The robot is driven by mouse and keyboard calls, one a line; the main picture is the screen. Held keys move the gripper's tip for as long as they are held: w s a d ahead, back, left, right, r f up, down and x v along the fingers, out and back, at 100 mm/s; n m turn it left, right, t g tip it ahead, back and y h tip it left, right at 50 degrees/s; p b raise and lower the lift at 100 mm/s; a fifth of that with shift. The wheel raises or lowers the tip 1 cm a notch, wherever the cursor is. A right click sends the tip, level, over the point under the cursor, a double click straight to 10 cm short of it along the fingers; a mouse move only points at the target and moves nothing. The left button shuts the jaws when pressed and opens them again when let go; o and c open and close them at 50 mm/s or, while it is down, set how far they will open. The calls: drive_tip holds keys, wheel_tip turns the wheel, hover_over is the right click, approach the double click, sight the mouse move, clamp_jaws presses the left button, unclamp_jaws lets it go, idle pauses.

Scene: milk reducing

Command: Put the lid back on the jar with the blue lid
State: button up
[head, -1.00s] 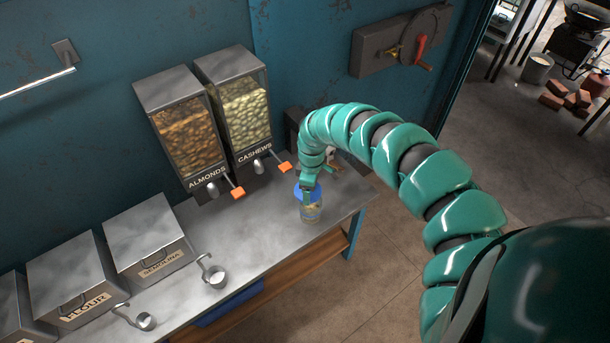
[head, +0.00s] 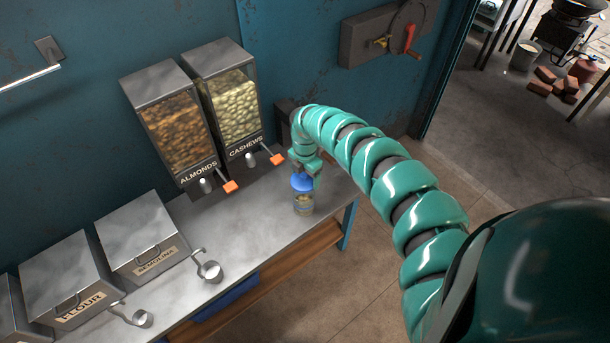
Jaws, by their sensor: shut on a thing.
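The jar (head: 303,205) is small and clear, with pale yellowish contents, and stands upright near the right end of the metal counter. The blue lid (head: 302,184) is at the top of the jar. I cannot tell from this angle whether it sits on the rim or is slightly above it. My gripper (head: 304,172) comes down from above and is shut on the blue lid. The fingertips are small here, and my wrist partly hides them.
Almond (head: 178,125) and cashew (head: 226,105) dispensers with orange handles stand behind, to the left. Semolina (head: 145,235) and flour (head: 70,280) bins and metal scoops (head: 209,270) are farther left. The counter (head: 250,215) is bare left of the jar; its right edge is close.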

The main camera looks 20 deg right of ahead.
drive_tip(key=shift+f+b, duration=1.45)
drive_tip(key=shift+f, duration=0.8)
drive_tip(key=shift+f+b, duration=0.75)
drive_tip(key=shift+b, duration=0.05)
drive_tip(key=shift+r+b, duration=0.1)
drive_tip(key=shift+b, duration=0.25)
drive_tip(key=shift+f+b, duration=0.25)
drive_tip(key=shift+b, duration=0.25)
idle(0.5)
drive_tip(key=o, duration=0.9)
drive_tip(key=shift+r, duration=0.1)
